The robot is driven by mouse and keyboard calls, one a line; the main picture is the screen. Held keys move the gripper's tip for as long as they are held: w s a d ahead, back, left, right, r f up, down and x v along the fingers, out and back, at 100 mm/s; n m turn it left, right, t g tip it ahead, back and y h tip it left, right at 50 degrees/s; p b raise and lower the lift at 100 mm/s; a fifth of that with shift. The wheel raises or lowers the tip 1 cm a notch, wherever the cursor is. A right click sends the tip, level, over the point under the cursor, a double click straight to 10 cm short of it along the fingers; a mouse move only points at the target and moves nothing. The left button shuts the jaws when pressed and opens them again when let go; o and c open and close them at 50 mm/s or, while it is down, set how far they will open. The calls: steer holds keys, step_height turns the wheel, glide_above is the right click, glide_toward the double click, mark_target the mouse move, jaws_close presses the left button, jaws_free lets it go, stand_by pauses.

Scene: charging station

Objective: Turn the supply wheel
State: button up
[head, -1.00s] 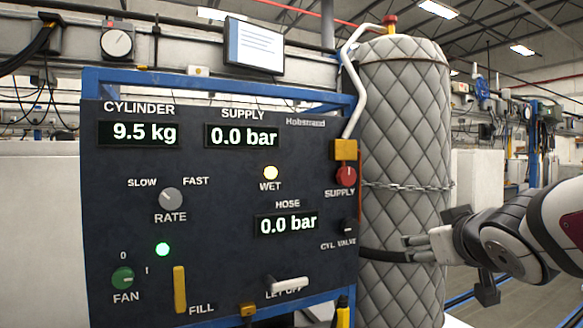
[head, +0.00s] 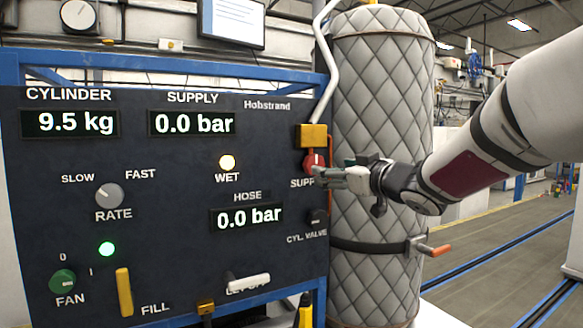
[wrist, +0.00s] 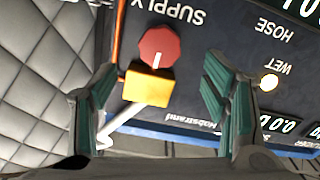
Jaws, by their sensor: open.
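The red supply wheel (head: 312,161) sits on the right edge of the dark panel, just under a yellow block. My gripper (head: 325,174) is in front of it and partly covers it and the SUPPLY label. In the wrist view the whole red wheel (wrist: 160,46), with a white mark, shows between and beyond the fingers of my open gripper (wrist: 155,95). Nothing is between the fingers. I cannot tell in the head view whether a finger touches the wheel. The supply display (head: 194,122) reads 0.0 bar.
The yellow block (wrist: 148,85) sits beside the wheel in the wrist view. A quilted grey cylinder (head: 378,110) stands right of the panel, with a black strap and orange-handled clamp (head: 432,248). The cylinder valve knob (head: 318,217) is below. The lit WET lamp (head: 227,162) is left.

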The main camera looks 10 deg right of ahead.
steer(key=x, duration=0.7)
steer(key=shift+w, duration=0.15)
steer(key=c, duration=1.2)
